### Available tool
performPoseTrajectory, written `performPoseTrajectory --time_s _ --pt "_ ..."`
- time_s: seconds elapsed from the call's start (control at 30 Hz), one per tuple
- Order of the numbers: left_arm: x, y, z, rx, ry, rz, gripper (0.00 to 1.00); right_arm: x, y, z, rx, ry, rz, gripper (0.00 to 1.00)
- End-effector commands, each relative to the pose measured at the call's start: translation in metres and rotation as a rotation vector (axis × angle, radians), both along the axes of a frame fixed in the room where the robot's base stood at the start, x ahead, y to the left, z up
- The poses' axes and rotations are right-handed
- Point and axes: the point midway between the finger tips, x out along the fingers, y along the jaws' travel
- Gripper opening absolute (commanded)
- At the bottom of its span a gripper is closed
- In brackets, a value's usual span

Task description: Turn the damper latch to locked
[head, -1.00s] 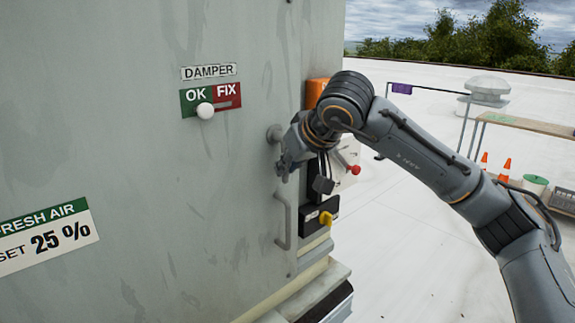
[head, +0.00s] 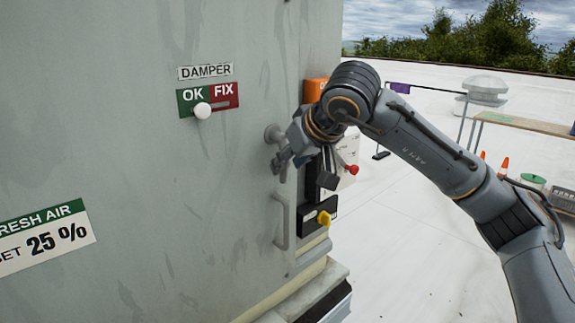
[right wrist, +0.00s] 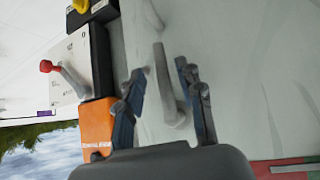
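A grey latch handle with a round hub (head: 272,133) sits on the grey cabinet door near its right edge. In the right wrist view its lever (right wrist: 164,80) lies lengthwise between my fingers. My right gripper (head: 282,165) is at the handle, just below the hub in the head view. In the right wrist view my right gripper (right wrist: 161,75) is open, with a finger on each side of the lever and gaps visible; contact is not clear. The lever is mostly hidden by the gripper in the head view. My left gripper is not in view.
A DAMPER sign (head: 205,71) sits over a green OK and red FIX plate with a white knob (head: 202,110). A vertical pull bar (head: 281,225) is below the gripper. An orange box (head: 315,90), yellow knob (head: 324,218) and red-tipped lever (head: 352,169) are close beside my wrist.

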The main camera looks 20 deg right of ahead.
Motion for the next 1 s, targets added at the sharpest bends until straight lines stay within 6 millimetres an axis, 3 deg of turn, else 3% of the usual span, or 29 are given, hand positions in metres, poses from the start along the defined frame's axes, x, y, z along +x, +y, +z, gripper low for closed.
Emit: performPoseTrajectory --time_s 0.2,0.43,1.0 --pt "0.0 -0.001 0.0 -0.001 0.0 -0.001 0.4 -0.034 -0.005 0.036 -0.002 -0.006 -0.001 0.37" --pt "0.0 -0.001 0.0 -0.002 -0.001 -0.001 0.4 -0.061 -0.009 0.062 0.0 -0.003 -0.002 0.37" --pt "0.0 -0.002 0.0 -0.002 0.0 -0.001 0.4 -0.07 -0.01 0.069 -0.001 0.0 -0.002 0.37"
